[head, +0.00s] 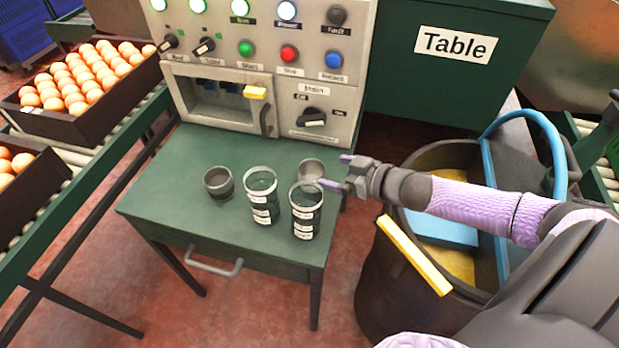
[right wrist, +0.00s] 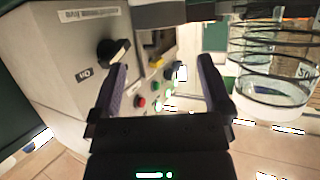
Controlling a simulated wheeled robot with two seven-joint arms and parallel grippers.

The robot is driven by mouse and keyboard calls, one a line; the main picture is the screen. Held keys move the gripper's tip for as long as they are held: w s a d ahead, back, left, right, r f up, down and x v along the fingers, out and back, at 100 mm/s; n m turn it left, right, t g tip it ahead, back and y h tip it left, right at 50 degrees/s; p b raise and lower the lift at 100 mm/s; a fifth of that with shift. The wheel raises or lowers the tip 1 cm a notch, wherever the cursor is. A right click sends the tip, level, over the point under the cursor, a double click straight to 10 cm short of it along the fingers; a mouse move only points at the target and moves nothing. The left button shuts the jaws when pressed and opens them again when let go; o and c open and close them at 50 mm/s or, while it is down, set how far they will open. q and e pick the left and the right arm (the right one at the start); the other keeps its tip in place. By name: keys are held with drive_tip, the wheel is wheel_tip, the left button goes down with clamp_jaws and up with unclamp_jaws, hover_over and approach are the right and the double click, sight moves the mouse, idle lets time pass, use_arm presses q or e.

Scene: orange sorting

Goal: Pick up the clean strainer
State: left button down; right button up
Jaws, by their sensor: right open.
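Two small round cups that look like strainers stand on the green table (head: 165,200). One is dark grey (head: 218,183) at the left. The other is paler and looks cleaner (head: 311,168), at the back right, partly hidden behind a glass jar. My right gripper (head: 336,171) is open and empty, just right of the paler strainer and the right glass jar (head: 306,212). In the right wrist view its two fingers (right wrist: 165,90) are spread with nothing between them. A clear glass vessel (right wrist: 268,85) shows right of the fingers there. My left gripper is out of view.
A second labelled glass jar (head: 262,198) stands between the dark strainer and the right jar. A control panel (head: 262,60) with knobs and buttons rises behind the table. A dark bucket (head: 362,285) stands at the right under my arm.

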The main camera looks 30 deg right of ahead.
sight(303, 169)
drive_tip(key=shift+f+b, duration=0.3)
drive_tip(key=shift+f, duration=0.65)
drive_tip(key=b+x, duration=0.5)
drive_tip(key=x, duration=0.1)
drive_tip(key=shift+w+f, duration=0.1)
drive_tip(key=shift+f, duration=0.15)
drive_tip(key=shift+w+a, duration=0.15)
drive_tip(key=shift+w, duration=0.2)
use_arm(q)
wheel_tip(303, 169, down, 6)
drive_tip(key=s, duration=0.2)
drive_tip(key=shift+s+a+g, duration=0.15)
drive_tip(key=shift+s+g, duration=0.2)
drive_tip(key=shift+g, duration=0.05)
use_arm(e)
drive_tip(key=shift+w+a+r, duration=0.1)
